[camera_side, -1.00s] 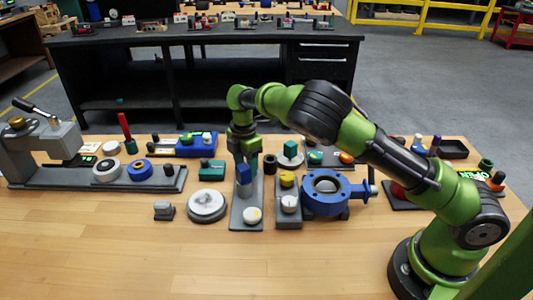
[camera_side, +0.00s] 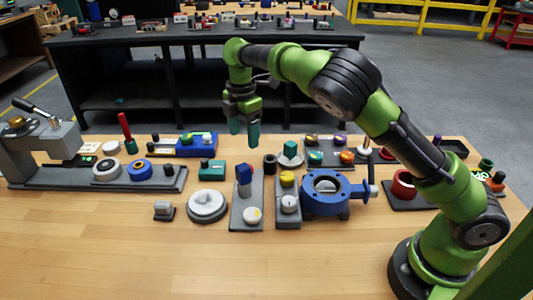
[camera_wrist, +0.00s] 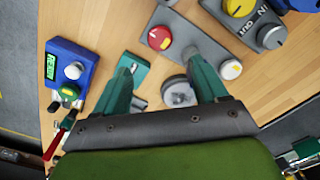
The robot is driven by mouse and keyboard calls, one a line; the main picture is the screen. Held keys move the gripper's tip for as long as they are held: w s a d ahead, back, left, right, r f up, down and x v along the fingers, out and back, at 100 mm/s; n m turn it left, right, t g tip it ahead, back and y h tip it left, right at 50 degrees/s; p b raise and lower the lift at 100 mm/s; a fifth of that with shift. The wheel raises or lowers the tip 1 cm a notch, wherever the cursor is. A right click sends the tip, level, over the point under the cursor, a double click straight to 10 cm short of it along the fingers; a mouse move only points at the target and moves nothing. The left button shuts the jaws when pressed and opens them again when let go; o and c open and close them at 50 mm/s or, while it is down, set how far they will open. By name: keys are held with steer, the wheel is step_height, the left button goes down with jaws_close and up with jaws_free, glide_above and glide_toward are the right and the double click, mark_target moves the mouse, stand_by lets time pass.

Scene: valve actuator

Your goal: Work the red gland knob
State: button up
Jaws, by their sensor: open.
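The red knob (camera_wrist: 159,38) shows in the wrist view as a round red face with a small pale mark, on a grey plate (camera_wrist: 185,36) with a white knob (camera_wrist: 231,69) at its other end. In the side view that plate (camera_side: 240,219) stands mid-table with an upright blue piece (camera_side: 243,174) on its far half; I cannot make out the red face clearly there. My gripper (camera_side: 244,132) points down, open and empty, above and behind the blue piece. In the wrist view its fingers (camera_wrist: 158,60) are spread, apart from the red knob.
A yellow-knob unit (camera_side: 287,180) and blue flanged valve (camera_side: 325,202) stand close on the right. A teal box (camera_side: 211,170) and grey disc (camera_side: 207,205) stand left. A blue display box (camera_wrist: 72,73) is farther left. The table front is clear.

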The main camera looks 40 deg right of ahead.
step_height(320, 180, up, 6)
steer(key=shift+d, duration=0.1)
stand_by(0.4)
